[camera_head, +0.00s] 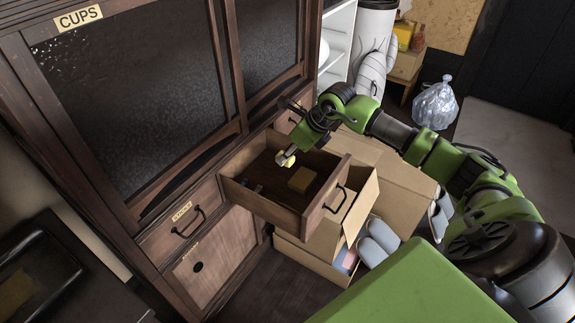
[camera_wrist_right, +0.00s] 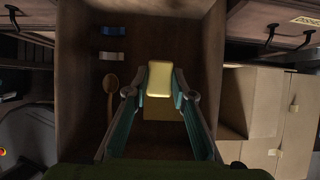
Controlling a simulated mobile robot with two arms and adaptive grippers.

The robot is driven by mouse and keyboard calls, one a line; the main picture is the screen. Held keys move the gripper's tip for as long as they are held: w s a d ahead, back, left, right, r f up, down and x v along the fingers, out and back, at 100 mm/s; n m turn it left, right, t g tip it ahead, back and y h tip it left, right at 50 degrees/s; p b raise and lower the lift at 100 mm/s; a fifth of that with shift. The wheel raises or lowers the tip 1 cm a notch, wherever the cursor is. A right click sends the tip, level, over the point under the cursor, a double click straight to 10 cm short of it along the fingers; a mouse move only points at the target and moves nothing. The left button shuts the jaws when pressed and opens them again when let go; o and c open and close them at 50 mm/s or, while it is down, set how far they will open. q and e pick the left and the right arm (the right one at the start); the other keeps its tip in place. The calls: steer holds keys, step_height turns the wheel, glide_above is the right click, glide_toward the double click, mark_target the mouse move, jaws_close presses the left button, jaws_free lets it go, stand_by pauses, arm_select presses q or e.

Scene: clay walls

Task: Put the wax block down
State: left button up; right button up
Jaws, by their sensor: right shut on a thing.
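My right gripper (camera_head: 290,152) reaches over the open wooden drawer (camera_head: 254,205) of the cabinet and is shut on the pale yellow wax block (camera_head: 283,160). In the right wrist view the wax block (camera_wrist_right: 159,77) sits between the two fingertips (camera_wrist_right: 161,88), above the drawer's dark floor. A darker yellow-brown block (camera_head: 300,180) lies on the drawer floor; it shows in the right wrist view (camera_wrist_right: 163,113) behind the held block, partly covered by it. My left gripper is not in view.
In the right wrist view a wooden spoon (camera_wrist_right: 110,90) and two small items, blue (camera_wrist_right: 113,31) and grey (camera_wrist_right: 112,56), lie left in the drawer. Cardboard boxes (camera_head: 395,185) stand right beside the drawer. Bare drawer floor shows around the block.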

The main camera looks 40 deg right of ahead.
steer(key=w+f, duration=0.1)
steer(key=d+f, duration=0.1)
steer(key=w+d+f, duration=0.1)
steer(key=f, duration=0.1)
steer(key=shift+w+f+b, duration=0.1)
steer(key=shift+w+b, duration=0.2)
steer(key=shift+w, duration=0.05)
step_height(320, 180, down, 3)
steer(key=shift+f, duration=0.1)
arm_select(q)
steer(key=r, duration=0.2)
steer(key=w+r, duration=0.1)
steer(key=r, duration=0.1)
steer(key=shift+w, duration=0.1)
arm_select(e)
steer(key=o, duration=1.1)
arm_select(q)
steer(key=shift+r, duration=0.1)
